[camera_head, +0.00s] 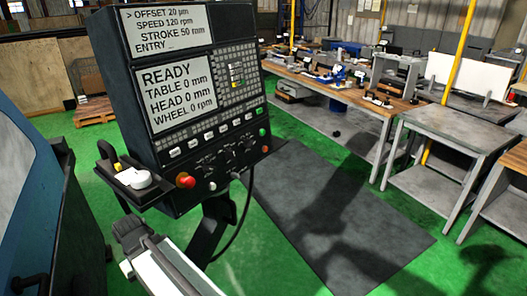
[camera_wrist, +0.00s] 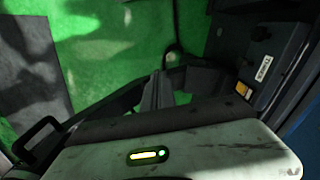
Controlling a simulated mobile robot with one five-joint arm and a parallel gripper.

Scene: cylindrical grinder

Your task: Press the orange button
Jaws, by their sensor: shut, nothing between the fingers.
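The control panel (camera_head: 190,90) stands upright at the left centre of the head view, with two lit screens and rows of buttons. A small yellow-orange patch (camera_head: 236,84) shows among its keypad keys; it is too small to tell whether it is the orange button. A red mushroom button (camera_head: 186,180) sits at the panel's lower left. My gripper (camera_wrist: 158,78) is shut and empty in the wrist view, its narrow grey fingers pointing up the picture. My arm shows below the panel in the head view. No contact between gripper and panel can be seen.
A tray (camera_head: 155,194) with a round white item juts from the panel's left side. A cable (camera_head: 246,205) hangs below. A blue machine side (camera_head: 25,190) stands at left. Workbenches (camera_head: 345,92) line the right, beyond a dark floor mat (camera_head: 330,215) that is clear.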

